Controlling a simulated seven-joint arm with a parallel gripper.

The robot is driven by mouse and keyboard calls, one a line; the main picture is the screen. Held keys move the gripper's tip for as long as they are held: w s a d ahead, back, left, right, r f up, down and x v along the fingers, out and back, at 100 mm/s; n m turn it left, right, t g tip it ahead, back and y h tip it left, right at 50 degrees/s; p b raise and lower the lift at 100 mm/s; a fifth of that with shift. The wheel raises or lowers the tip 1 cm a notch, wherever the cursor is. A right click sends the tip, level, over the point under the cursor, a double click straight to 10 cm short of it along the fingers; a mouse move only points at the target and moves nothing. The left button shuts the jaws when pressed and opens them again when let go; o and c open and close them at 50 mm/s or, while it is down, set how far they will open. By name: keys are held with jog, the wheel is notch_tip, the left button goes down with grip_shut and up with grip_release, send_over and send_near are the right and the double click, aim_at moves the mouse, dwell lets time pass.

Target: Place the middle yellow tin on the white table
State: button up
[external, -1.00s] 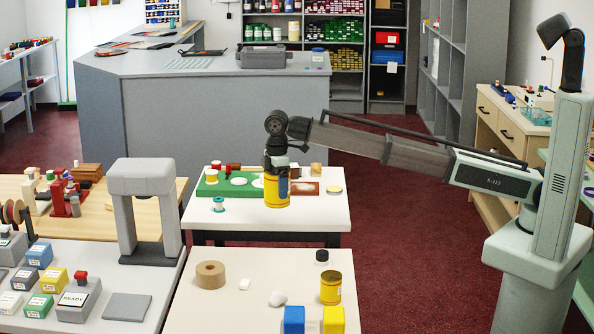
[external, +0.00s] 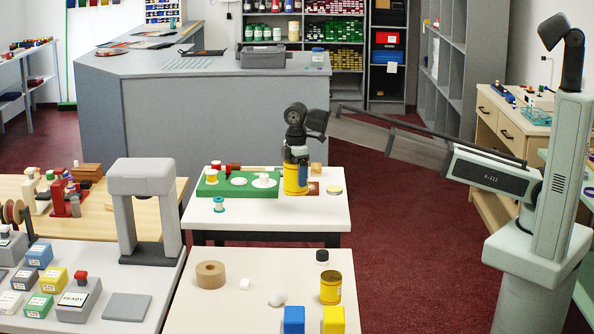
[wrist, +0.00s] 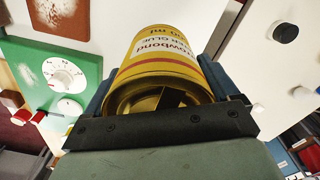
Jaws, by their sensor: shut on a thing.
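A yellow tin (external: 291,184) is held upright in my gripper (external: 296,170), over the right part of the farther white table (external: 260,213). In the wrist view the tin (wrist: 165,60) sits between the two fingers of my gripper (wrist: 160,88), its printed label facing up in the picture. I cannot tell whether its base touches the table or hangs just above it. Another yellow tin (external: 330,293) stands on the nearer pale table (external: 225,312), at its right side, apart from my gripper.
A green board (external: 210,188) with white discs lies left of the held tin. A teal spool (external: 219,204) stands in front of the board. The farther table's front strip is mostly clear.

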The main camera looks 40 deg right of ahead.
aim_at(296, 193)
jog(key=shift+f, duration=3.6)
jog(key=shift+f, duration=0.15)
jog(key=o, duration=1.3)
jog(key=shift+c, duration=0.2)
notch_tip(296, 193, up, 12)
jog(key=shift+r, duration=0.15)
